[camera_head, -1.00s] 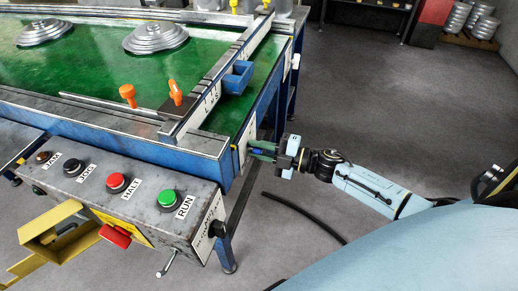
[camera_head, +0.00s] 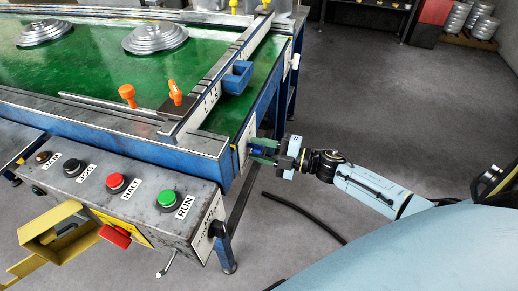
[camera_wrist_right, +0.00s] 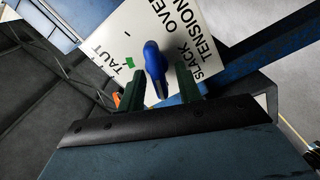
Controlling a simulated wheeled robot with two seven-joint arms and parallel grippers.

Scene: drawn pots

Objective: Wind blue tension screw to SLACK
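The blue tension screw (camera_wrist_right: 156,68) stands out from a white plate (camera_wrist_right: 140,30) marked TAUT, SLACK and TENSION. A small green mark sits beside TAUT. In the head view the plate is on the right end of the green-topped table, and the blue screw (camera_head: 257,151) shows only in part. My right gripper (camera_head: 262,151) reaches it from the right. In the right wrist view its two dark green fingers (camera_wrist_right: 159,88) stand on either side of the screw, with gaps showing, so it looks open. My left gripper is out of view.
A grey control box (camera_head: 130,205) with JAM, JOG, HALT and RUN buttons stands at the front left. A black hose (camera_head: 305,216) lies on the floor, which is otherwise clear at right.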

